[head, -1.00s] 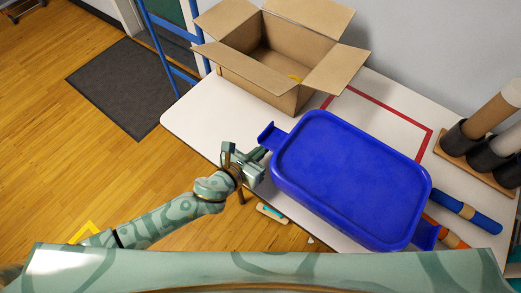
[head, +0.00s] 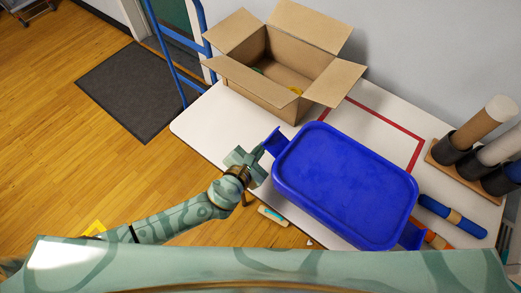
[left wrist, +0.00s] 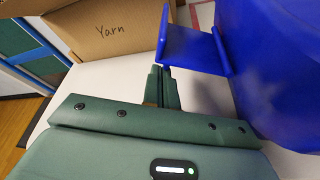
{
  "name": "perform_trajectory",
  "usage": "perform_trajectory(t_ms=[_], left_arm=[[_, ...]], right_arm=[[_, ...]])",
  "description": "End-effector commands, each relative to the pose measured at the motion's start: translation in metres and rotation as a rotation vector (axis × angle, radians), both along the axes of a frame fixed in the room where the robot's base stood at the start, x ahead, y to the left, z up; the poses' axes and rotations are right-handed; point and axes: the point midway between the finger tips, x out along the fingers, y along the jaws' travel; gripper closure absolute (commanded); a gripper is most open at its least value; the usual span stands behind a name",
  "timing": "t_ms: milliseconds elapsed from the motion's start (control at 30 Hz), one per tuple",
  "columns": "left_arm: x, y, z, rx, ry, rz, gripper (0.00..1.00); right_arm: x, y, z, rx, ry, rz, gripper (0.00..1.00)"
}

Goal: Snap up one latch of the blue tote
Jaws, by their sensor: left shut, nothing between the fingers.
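The blue tote (head: 345,185) stands on the white table with its lid on. Its left latch (head: 274,142) sticks outward from the tote's left end; it shows large in the left wrist view (left wrist: 192,48) as a flap with a lip at its outer edge. The other latch (head: 411,238) sticks out at the right end. My left gripper (head: 256,163) is shut and empty, close beside and below the left latch. In the left wrist view its fingertips (left wrist: 160,72) are just under the flap; I cannot tell whether they touch it. My right gripper is not in view.
An open cardboard box (head: 285,95) marked "Yarn" stands behind the tote. A wooden rack with tubes (head: 470,160) and a blue roll (head: 452,215) lie to the right. A red tape outline (head: 385,117) marks the table. The table's left part is bare.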

Motion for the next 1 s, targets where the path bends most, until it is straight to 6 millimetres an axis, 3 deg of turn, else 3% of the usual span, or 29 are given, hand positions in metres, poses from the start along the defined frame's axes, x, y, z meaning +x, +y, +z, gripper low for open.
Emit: perform_trajectory(t_ms=[233,400,1000], left_arm=[[-0.001,-0.002,0.020,0.300,-0.219,-0.001,1.00],[-0.002,-0.003,0.029,0.423,-0.310,0.000,1.00],[-0.009,-0.012,0.046,0.696,-0.508,-0.001,1.00]], right_arm=[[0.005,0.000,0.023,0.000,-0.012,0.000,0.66],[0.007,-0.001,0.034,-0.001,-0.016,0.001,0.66],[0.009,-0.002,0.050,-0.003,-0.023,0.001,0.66]])
